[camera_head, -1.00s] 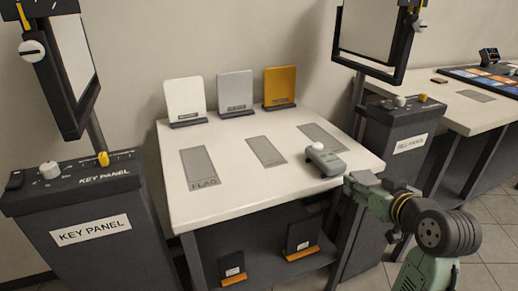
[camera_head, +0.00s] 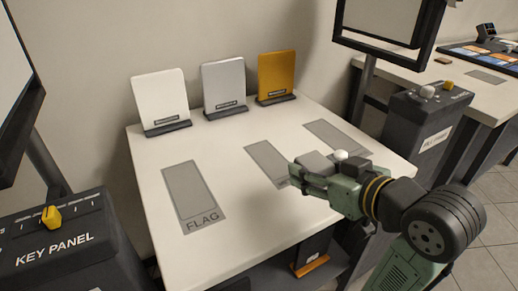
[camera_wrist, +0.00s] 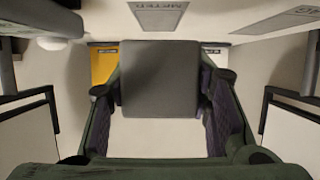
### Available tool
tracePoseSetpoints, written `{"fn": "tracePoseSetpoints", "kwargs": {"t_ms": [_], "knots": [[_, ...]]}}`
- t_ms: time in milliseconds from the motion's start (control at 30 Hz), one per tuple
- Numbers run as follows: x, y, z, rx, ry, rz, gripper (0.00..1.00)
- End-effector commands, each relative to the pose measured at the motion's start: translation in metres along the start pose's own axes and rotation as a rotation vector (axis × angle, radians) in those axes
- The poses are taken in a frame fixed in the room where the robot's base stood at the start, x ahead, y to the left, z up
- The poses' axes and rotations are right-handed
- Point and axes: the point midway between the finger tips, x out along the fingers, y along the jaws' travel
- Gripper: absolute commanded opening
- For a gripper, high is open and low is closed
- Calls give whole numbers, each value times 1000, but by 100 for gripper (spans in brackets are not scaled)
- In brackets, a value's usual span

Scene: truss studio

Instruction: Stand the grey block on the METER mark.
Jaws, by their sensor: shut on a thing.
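My gripper (camera_head: 312,170) is shut on the grey block (camera_head: 314,162), low over the front right part of the table. In the wrist view the block (camera_wrist: 160,78) is a plain grey square face between my two fingers (camera_wrist: 160,100). The METER mark (camera_wrist: 160,14), a grey plate with lettering, shows above the block in that view, apart from it. It appears to be the middle plate in the head view (camera_head: 264,160), its near end hidden by my gripper. I cannot tell whether the block touches the table.
The FLAG plate (camera_head: 192,190) is at left, another plate (camera_head: 335,137) at right. White (camera_head: 160,98), grey (camera_head: 224,84) and gold (camera_head: 276,74) cards stand at the back.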

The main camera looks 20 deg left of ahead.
Motion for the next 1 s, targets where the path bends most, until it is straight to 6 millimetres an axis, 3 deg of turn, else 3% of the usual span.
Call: {"fn": "tracePoseSetpoints", "kwargs": {"t_ms": [267,467,800,1000], "knots": [[14,-3,-13,5,4,-11,15],[46,-2,-24,6,-4,-9,15],[132,1,-42,-1,-1,-4,15],[152,2,-47,-1,0,-1,15]]}}
